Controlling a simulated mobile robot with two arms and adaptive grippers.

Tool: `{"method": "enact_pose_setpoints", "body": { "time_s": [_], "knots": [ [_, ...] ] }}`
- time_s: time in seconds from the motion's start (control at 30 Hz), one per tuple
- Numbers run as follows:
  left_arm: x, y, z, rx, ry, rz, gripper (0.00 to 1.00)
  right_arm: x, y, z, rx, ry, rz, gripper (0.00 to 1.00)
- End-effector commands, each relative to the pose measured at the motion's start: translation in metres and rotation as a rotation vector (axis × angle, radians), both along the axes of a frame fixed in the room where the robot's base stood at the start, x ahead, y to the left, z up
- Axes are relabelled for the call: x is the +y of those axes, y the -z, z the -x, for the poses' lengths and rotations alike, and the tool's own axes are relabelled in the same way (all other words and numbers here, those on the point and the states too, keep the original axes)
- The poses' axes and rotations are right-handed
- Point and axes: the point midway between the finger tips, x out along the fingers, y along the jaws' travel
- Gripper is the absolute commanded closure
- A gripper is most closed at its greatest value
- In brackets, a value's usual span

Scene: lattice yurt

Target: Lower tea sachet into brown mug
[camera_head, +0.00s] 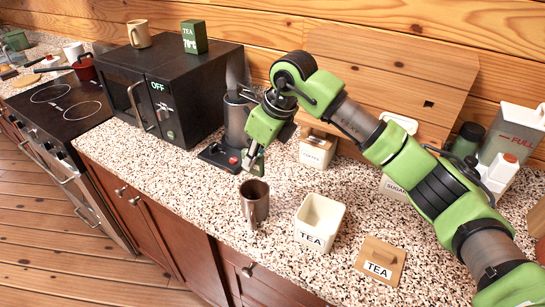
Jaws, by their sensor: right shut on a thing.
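The brown mug (255,203) stands upright on the speckled counter, in front of the dark appliance with the red button. My right gripper (252,163) points down just above and slightly behind the mug's rim. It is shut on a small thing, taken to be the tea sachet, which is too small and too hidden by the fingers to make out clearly. The mug's inside is mostly hidden. The open white TEA canister (319,222) stands to the right of the mug, and its wooden lid (380,262) lies on the counter. My left gripper is not in view.
A black microwave (170,90) stands behind left, with a beige mug (139,33) and green tea box (194,37) on top. A COFFEE canister (317,147) stands behind right. A stove (65,105) with a red pan (84,67) is at far left.

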Motion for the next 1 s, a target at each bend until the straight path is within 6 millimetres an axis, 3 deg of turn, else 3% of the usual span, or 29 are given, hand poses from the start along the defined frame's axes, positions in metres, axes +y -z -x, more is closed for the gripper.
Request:
{"method": "enact_pose_setpoints", "body": {
  "time_s": [0.37,1.0],
  "knots": [
    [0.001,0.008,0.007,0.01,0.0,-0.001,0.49,0.002,0.016,0.001,0.003,0.001,-0.001,1.0],
    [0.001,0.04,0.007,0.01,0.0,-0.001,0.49,0.001,0.068,0.0,0.001,0.001,-0.001,1.0]
  ]
}}
